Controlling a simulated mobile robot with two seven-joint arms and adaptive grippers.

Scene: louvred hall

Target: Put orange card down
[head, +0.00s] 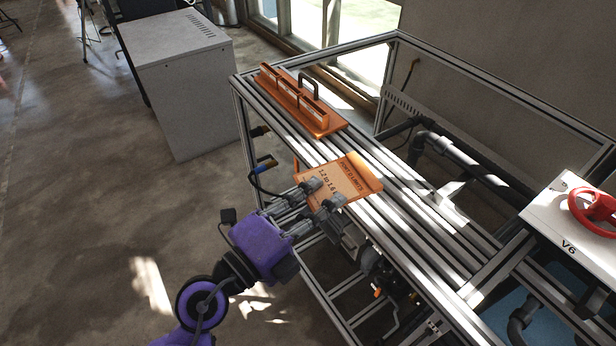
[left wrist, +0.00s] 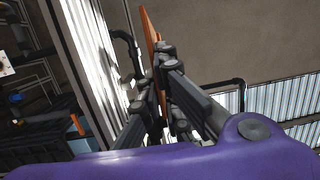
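The orange card (head: 350,178) has dark printed text and is at the near edge of the slatted metal bench top (head: 395,205). My left gripper (head: 325,192) reaches it from the lower left, its fingers at the card's near edge. In the left wrist view the card (left wrist: 149,35) shows as a thin orange edge, and the fingers of my left gripper (left wrist: 160,75) close together on it. Whether the card touches the bench top I cannot tell. My right gripper is in neither view.
An orange rack with a black handle (head: 300,98) stands on the far end of the bench. A white panel with a red handwheel (head: 560,220) is at the right. A grey cabinet (head: 185,85) stands behind on the floor. Slats right of the card are clear.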

